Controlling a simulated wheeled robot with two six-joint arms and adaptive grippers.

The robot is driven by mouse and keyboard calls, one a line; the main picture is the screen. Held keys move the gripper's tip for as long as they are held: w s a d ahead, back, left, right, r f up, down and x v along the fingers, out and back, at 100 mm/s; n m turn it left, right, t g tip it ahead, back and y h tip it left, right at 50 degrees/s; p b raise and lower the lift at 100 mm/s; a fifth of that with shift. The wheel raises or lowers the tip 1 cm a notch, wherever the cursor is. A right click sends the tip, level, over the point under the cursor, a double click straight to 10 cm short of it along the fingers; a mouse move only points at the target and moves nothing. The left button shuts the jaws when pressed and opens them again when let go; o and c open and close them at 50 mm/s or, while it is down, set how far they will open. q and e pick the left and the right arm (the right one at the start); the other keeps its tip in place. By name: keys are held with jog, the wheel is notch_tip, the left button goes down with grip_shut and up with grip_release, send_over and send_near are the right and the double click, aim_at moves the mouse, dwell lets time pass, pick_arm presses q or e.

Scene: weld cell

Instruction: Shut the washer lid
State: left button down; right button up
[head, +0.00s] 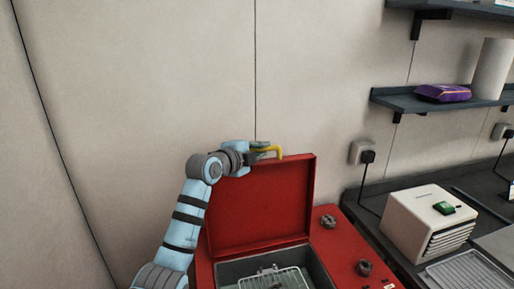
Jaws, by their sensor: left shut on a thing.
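The red washer (338,243) stands at the lower middle of the head view. Its red lid (262,205) is raised, standing nearly upright behind the open tub. A yellow handle (277,151) shows at the lid's top edge. My left gripper (262,149) is at that edge, shut on the yellow handle; its fingers partly hide the handle. My right gripper is not in view.
A wire basket (288,278) sits in the open grey tub. Knobs (328,221) are on the red top to the right. A cream box with a green item (444,208) stands on the dark bench. Shelves (415,101) are above it.

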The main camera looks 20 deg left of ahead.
pick_arm(q)
jog(key=s+d+f+m+t+b, duration=0.2)
jog(key=s+d+m+t+b, duration=0.2)
jog(key=s+d, duration=0.7)
jog(key=b+v, duration=0.1)
jog(key=v, duration=0.2)
jog(key=shift+s+d, duration=0.3)
jog(key=shift+s, duration=0.15)
